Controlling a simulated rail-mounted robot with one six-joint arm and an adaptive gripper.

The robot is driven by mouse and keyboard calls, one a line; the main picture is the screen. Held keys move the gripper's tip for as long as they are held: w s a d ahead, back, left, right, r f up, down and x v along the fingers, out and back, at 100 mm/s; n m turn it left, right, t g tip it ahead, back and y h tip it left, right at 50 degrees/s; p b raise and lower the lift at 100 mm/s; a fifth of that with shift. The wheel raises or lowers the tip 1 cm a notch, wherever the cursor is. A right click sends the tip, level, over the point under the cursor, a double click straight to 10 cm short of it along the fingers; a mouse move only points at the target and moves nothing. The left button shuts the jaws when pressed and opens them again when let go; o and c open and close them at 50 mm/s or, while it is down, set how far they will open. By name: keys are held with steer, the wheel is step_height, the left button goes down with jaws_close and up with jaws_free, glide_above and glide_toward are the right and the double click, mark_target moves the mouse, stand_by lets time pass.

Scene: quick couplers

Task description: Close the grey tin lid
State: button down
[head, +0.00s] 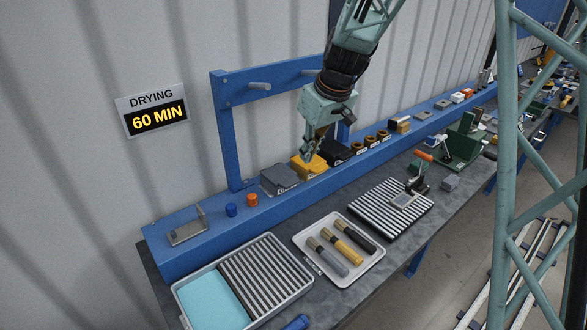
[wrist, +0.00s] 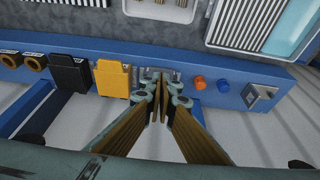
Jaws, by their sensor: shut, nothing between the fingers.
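The grey tin (head: 280,179) sits on the blue shelf, left of a yellow tin (head: 309,166) in the head view. Its dark grey top shows, but I cannot tell how far its lid is open. In the wrist view my gripper's fingers cover most of the place beside the yellow tin (wrist: 112,80), so the grey tin is largely hidden. My gripper (head: 307,154) is shut and empty, pointing down above the shelf near the yellow and grey tins. In the wrist view the fingertips (wrist: 162,82) are together.
A black tin (head: 336,151) stands right of the yellow one. Blue (head: 231,210) and orange (head: 252,200) caps stand left of the grey tin. A blue frame (head: 222,130) rises behind. A tray of brushes (head: 372,262) and striped racks lie on the bench in front.

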steer(key=shift+g+h, duration=0.3)
steer(key=shift+g, duration=0.1)
steer(key=w+a+r+p, duration=0.1)
steer(key=p, duration=0.3)
steer(key=w+a+r+p, duration=0.1)
steer(key=p, duration=0.4)
steer(key=shift+w+a, duration=0.15)
steer(key=shift+a, duration=0.15)
steer(key=shift+f, duration=0.2)
steer(key=p, duration=0.1)
glide_above(292, 183)
steer(key=shift+f, duration=4.45)
steer(key=shift+s+d+f, duration=0.1)
steer(key=shift+f, duration=1)
steer(key=shift+s+d+f, duration=0.1)
steer(key=shift+f, duration=0.95)
steer(key=shift+f, duration=0.25)
steer(key=shift+f+b, duration=0.35)
steer(key=shift+b, duration=0.55)
